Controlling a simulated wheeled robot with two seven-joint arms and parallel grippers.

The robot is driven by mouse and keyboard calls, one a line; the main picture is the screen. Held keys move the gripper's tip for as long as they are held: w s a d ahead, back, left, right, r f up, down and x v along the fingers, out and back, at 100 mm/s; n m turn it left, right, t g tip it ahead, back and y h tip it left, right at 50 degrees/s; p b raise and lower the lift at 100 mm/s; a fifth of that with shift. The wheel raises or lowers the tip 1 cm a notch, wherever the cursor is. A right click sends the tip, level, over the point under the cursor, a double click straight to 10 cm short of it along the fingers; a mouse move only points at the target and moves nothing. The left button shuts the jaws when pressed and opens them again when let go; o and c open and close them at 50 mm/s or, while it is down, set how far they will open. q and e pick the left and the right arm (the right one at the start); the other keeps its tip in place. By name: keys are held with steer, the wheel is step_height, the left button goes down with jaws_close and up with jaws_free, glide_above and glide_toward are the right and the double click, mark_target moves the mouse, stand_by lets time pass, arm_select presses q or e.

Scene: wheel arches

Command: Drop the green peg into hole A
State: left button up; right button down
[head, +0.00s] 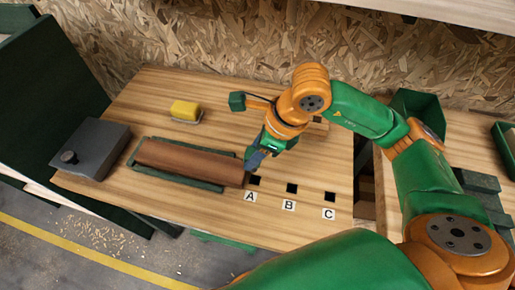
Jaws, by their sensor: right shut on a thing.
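My right gripper (254,162) is shut and points down at the right end of a brown cylinder, just above and left of hole A (255,180). The green peg cannot be made out clearly; what the jaws grip is mostly hidden by the fingers and wrist, and no loose green peg shows on the table. Hole A is a dark square opening with the label A (250,197) in front of it. Hole B (292,188) and hole C (330,197) lie to its right, with their own labels. My left gripper is not in view.
The brown cylinder (190,160) lies on a green base, close to the gripper. A grey box with a black knob (92,148) stands at the left. A yellow block (185,110) lies at the back. The wooden table (270,225) is bare in front of the labels.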

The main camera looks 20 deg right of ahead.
mark_target(256, 170)
step_height(256, 170, down, 2)
steer(key=shift+s+d+f+b, duration=0.15)
steer(key=shift+f+b, duration=0.1)
steer(key=shift+b, duration=0.55)
step_height(256, 170, down, 2)
steer(key=shift+f+b, duration=0.1)
steer(key=shift+b, duration=0.65)
step_height(256, 170, down, 4)
steer(key=b, duration=0.4)
steer(key=shift+r, duration=0.2)
steer(key=shift+r, duration=0.1)
steer(key=shift+c, duration=1.7)
jaws_free()
steer(key=v, duration=0.7)
